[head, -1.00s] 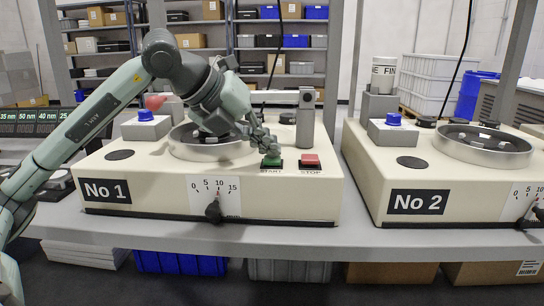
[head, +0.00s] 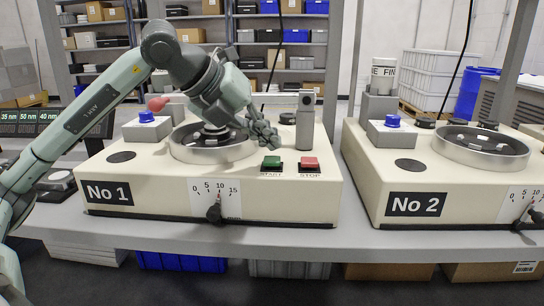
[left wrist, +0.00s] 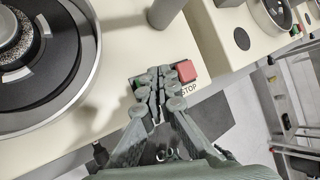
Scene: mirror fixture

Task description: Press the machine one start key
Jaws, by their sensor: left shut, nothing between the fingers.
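Machine No 1 (head: 160,205) is a cream box on the grey bench. Its green start key (head: 271,162) is at the front right of its top, left of the red stop key (head: 309,163). My left gripper (head: 268,143) is shut and empty, just above and behind the start key, apart from it in the head view. In the left wrist view the shut fingers (left wrist: 159,90) cover most of the green start key (left wrist: 137,84), with the red stop key (left wrist: 186,71) beside them. My right gripper is out of view.
A round metal pan (head: 212,146) and a grey post (head: 305,122) stand on machine No 1. A blue knob (head: 146,116) sits on a grey block at its left. Machine No 2 (head: 445,180) stands to the right across a narrow gap.

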